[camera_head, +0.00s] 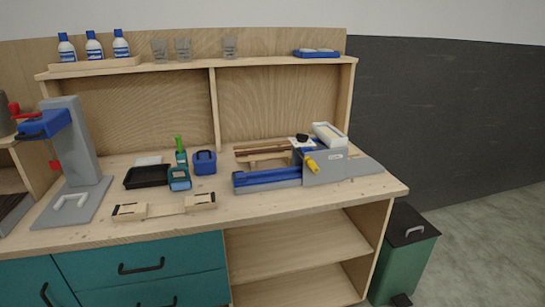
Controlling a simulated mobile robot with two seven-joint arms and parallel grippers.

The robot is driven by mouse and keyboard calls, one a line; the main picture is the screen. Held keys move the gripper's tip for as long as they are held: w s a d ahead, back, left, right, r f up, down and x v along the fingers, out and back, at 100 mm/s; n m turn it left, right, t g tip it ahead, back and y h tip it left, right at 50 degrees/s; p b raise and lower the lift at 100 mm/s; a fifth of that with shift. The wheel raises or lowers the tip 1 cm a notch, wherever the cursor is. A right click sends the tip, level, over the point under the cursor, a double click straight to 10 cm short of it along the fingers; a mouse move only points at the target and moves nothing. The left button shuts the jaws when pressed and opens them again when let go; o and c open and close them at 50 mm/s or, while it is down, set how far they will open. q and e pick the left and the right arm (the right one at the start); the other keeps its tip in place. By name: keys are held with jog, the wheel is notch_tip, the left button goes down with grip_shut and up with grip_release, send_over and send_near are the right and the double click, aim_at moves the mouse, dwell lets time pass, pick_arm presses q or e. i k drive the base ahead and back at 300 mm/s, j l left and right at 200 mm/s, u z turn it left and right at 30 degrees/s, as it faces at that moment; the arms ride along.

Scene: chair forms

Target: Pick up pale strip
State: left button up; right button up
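A pale wooden strip (166,210) lies near the front edge of the workbench, between two pale blocks with dark marks, the left block (130,212) and the right block (200,201). Whether the strip is joined to the blocks or only lies between them I cannot tell. More wooden strips (262,149), brown and pale, lie behind the blue and grey machine, partly hidden by it. Neither of my grippers shows in the head view.
The blue and grey machine (322,168) fills the bench's right side. A black tray (147,177), blue container (204,162) and green bottle (180,156) stand behind the strip. A grey press (80,150) stands left. The bench front (250,207) is clear.

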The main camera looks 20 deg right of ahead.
aim_at(263, 157)
jog(key=l+u, duration=0.15)
jog(key=u, duration=0.35)
jog(key=l+u, duration=0.2)
jog(key=u, duration=0.25)
jog(key=l+u, duration=0.25)
jog(key=l, duration=0.2)
jog(key=l+u, duration=0.3)
jog(key=k+l, duration=0.1)
jog(key=l, duration=0.25)
jog(key=k+l+u, duration=0.1)
jog(key=l, duration=0.3)
jog(key=k+l, duration=0.1)
jog(key=l, duration=0.25)
jog(key=k+l, duration=0.15)
jog(key=l, duration=0.25)
jog(key=i+u, duration=0.05)
